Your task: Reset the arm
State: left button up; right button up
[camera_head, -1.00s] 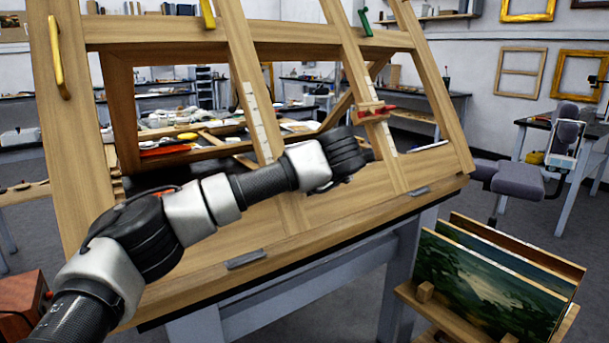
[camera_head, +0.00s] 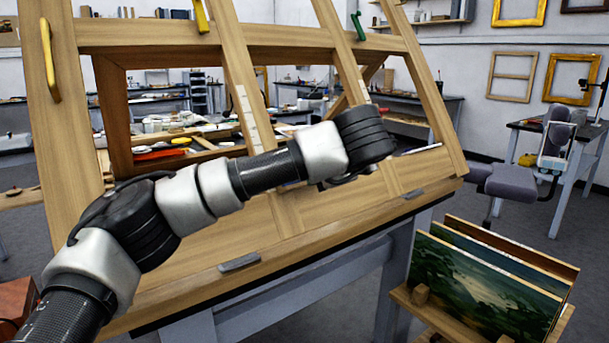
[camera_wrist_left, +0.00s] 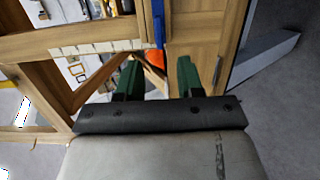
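My left arm comes in from the left in the head view, in front of a large wooden easel-like frame (camera_head: 95,215). Its wrist covers the spot on the right upright where the red-handled piece showed earlier. The left gripper itself is hidden in the head view. In the left wrist view my left gripper (camera_wrist_left: 160,80) has its two green fingers well apart. An orange-red thing (camera_wrist_left: 154,59) shows beyond the gap; I cannot tell whether it is near the fingers. My right gripper is in neither view.
A rack of paintings (camera_head: 485,285) stands at the lower right. Metal clips (camera_head: 240,262) sit on the frame's lower ledge. A yellow handle (camera_head: 49,60) is on the left upright, a green one (camera_head: 357,25) at top.

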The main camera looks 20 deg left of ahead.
pick_arm(q)
jog(key=shift+v, duration=1.05)
